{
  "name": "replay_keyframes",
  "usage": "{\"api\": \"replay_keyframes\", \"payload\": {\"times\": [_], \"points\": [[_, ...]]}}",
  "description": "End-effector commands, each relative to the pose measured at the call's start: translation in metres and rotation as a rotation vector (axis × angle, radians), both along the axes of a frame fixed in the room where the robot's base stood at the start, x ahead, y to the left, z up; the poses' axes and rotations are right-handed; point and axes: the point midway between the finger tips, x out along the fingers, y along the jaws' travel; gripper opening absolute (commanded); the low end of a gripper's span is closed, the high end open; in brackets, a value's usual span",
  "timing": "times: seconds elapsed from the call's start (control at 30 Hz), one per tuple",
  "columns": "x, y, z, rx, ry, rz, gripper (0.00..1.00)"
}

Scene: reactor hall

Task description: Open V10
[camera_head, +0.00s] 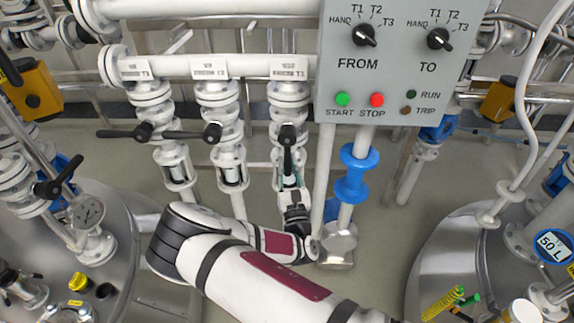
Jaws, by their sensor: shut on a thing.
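Valve V10 (289,106) is the rightmost of three white valves on vertical pipes, under a tag reading V10 (289,68). Its black lever (288,142) points down, roughly in line with its pipe. My gripper (290,183) reaches up from below and is shut on the lower end of this lever. The fingertips are small and partly hidden, so the exact grip is hard to see.
Valve V9 (217,100) and the valve left of it (150,100) have black levers pointing left. A grey control panel (400,60) hangs close right of V10. A blue-fitted pipe (353,175) stands right of my gripper. Steel tanks (110,215) flank the floor.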

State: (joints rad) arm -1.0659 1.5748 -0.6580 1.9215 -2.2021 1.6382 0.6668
Motion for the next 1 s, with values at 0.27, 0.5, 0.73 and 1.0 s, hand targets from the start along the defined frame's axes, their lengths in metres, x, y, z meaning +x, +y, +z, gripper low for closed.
{"api": "replay_keyframes", "payload": {"times": [0.27,0.5,0.73,1.0], "points": [[0.000,-0.003,-0.002,-0.005,0.005,-0.007,0.39],[0.000,-0.001,-0.001,-0.002,0.002,-0.004,0.39],[-0.019,-0.004,-0.009,-0.003,0.005,-0.003,0.39],[-0.068,-0.013,-0.030,-0.005,0.005,-0.004,0.39]]}}
